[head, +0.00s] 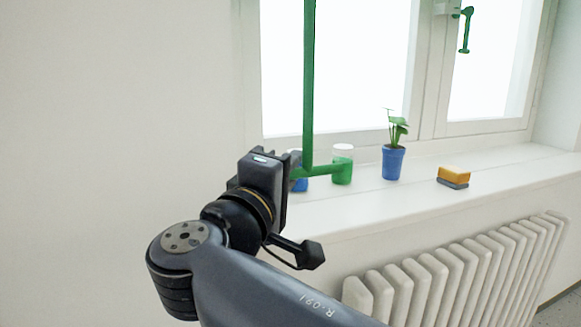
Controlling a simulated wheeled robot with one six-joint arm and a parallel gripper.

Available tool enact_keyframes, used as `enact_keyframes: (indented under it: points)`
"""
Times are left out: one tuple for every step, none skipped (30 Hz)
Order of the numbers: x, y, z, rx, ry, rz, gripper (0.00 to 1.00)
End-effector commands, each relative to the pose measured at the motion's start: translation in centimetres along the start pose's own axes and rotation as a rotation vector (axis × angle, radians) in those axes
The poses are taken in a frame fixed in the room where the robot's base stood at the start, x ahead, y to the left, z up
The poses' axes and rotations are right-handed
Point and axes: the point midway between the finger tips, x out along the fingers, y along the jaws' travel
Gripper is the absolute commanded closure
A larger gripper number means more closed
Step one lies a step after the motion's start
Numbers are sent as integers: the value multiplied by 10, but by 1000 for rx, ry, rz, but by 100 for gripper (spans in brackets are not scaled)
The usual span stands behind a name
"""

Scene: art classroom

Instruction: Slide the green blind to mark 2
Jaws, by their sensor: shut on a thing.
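A long green upright bar (308,80), the part of the green blind that I can make out, hangs in front of the left window pane and runs out of the top of the view. At its lower end a short green crosspiece (320,170) runs level above the sill. My gripper (296,165) is at the left end of this crosspiece and is shut on the green blind's lower end. The fingertips are mostly hidden behind the gripper body. No numbered mark is readable in view.
On the white sill (330,212) stand a green-and-white jar (343,158), a potted plant in a blue pot (393,163) and a yellow-grey sponge (453,177). A blue object (300,185) is partly hidden behind my gripper. A white radiator (460,270) is below. A green window handle (465,30) is upper right.

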Motion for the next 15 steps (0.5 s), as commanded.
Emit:
enact_keyframes:
  points:
    - [0, -1, 0, -1, 0, -1, 100]
    - [0, -1, 0, -1, 0, -1, 100]
    - [0, -1, 0, -1, 0, -1, 100]
    - [0, -1, 0, -1, 0, -1, 100]
    - [0, -1, 0, -1, 0, -1, 100]
    - [0, -1, 0, -1, 0, -1, 100]
    - [0, -1, 0, -1, 0, -1, 100]
    - [0, -1, 0, -1, 0, -1, 100]
    - [0, -1, 0, -1, 0, -1, 85]
    - [0, -1, 0, -1, 0, -1, 82]
    - [0, 0, 0, -1, 0, -1, 80]
    - [0, 0, 0, -1, 0, -1, 77]
    - [0, 0, 0, -1, 0, -1, 74]
    - [0, 0, 0, -1, 0, -1, 72]
    - [0, 0, 0, -1, 0, -1, 68]
